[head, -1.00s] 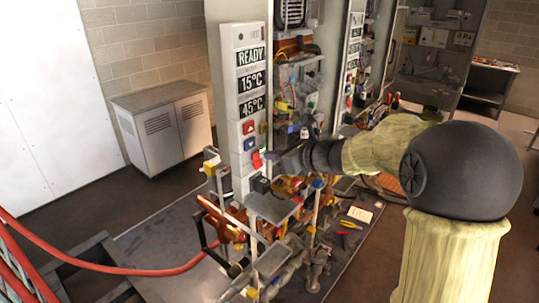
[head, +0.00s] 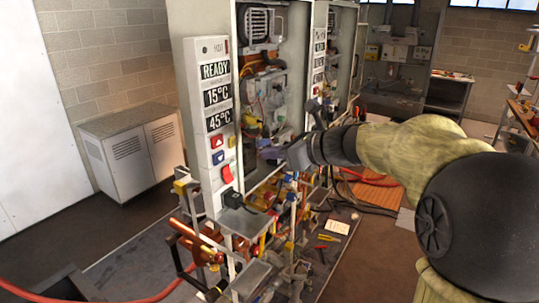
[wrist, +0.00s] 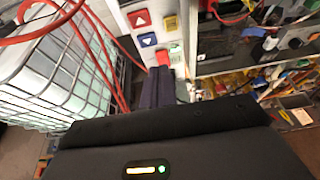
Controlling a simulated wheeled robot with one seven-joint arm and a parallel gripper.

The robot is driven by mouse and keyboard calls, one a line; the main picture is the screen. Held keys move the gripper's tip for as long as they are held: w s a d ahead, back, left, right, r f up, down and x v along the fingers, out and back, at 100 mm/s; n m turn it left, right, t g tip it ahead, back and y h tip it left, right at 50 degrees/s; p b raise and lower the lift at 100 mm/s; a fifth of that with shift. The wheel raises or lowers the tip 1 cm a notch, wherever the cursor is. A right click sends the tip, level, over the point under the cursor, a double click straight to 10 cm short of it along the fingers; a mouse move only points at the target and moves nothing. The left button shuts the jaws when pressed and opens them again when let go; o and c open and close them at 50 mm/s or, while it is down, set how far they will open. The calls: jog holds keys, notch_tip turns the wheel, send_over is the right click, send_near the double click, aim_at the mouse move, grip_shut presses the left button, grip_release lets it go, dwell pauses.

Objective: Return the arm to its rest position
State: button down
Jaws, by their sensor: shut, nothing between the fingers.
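My gripper (head: 270,154) is shut and empty, with its dark purple fingers pressed together. In the head view it hangs just right of the heater's control panel (head: 207,130), apart from it. In the wrist view the fingers (wrist: 160,72) point toward the panel's lower part, overlapping the red switch (wrist: 162,57) in the picture. The panel's displays read READY, 15°C and 45°C. My arm is stretched out from the right, and its wrist hides part of the heater's inside.
Pipes and valves (head: 205,243) stand below the panel. A second heater (head: 340,60) stands behind. A grey cabinet (head: 130,150) is at the left and a workbench (head: 525,115) at the right. Red hoses (wrist: 100,45) and a white caged tank (wrist: 60,70) show in the wrist view.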

jog(key=s+d+f+n+g+h+b, duration=0.1)
jog(key=s+d+f+n+g+h, duration=0.1)
jog(key=s+f+n, duration=0.5)
jog(key=s+d+f+n+g+h+b, duration=0.1)
jog(key=s+d+f+n+g+h, duration=0.1)
jog(key=s+d+f+n+h, duration=0.2)
jog(key=s+d+f+n+g+h+b, duration=0.1)
jog(key=s+d+f+n+h, duration=0.2)
jog(key=s+f+n, duration=0.7)
notch_tip(320, 180, down, 10)
jog(key=n+h, duration=0.1)
jog(key=n, duration=0.3)
jog(key=shift+s+d+r+n+g+h, duration=0.15)
jog(key=shift+d+r+n+g+h, duration=0.15)
jog(key=shift+d+g+h, duration=0.1)
